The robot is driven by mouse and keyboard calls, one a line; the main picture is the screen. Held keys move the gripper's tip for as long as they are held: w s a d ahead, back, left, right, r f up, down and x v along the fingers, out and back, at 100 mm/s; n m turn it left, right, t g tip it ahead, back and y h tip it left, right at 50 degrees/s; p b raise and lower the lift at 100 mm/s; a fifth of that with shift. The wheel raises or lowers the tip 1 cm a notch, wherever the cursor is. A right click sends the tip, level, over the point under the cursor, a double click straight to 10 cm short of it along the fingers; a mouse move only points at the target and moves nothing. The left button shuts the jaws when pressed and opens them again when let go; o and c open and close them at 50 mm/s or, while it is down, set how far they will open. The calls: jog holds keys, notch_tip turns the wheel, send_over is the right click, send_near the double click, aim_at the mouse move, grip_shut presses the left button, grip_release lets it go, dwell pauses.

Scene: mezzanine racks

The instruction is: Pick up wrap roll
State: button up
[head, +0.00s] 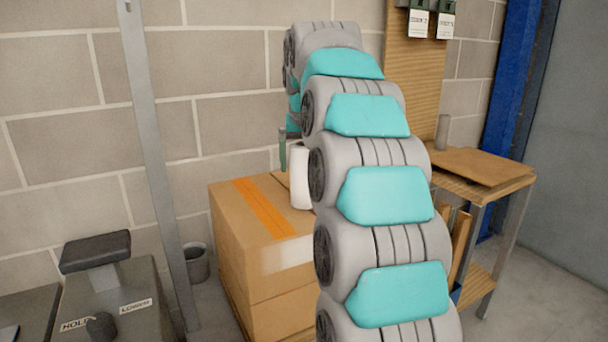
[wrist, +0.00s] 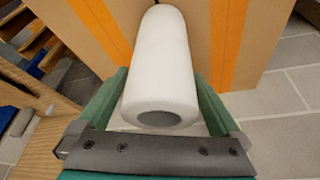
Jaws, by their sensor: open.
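The wrap roll (head: 299,178) is a plain white cylinder that appears upright on top of a cardboard box, partly hidden behind my arm in the head view. In the wrist view the white roll (wrist: 162,62) points away from me, with its grey hollow end facing my gripper (wrist: 163,78). My gripper is open, with one green finger on each side of the roll. Whether either finger touches the roll is not clear. In the head view only a small green part of my gripper (head: 283,150) shows beside the roll.
The cardboard box (head: 260,255) with orange tape stands by the block wall. A wooden bench (head: 480,165) stands to the right, with a small grey cylinder (head: 442,132). A metal post (head: 150,160), a bin (head: 196,263) and a labelled control unit (head: 110,300) are left.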

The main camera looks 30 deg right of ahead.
grip_shut()
dwell(0.8)
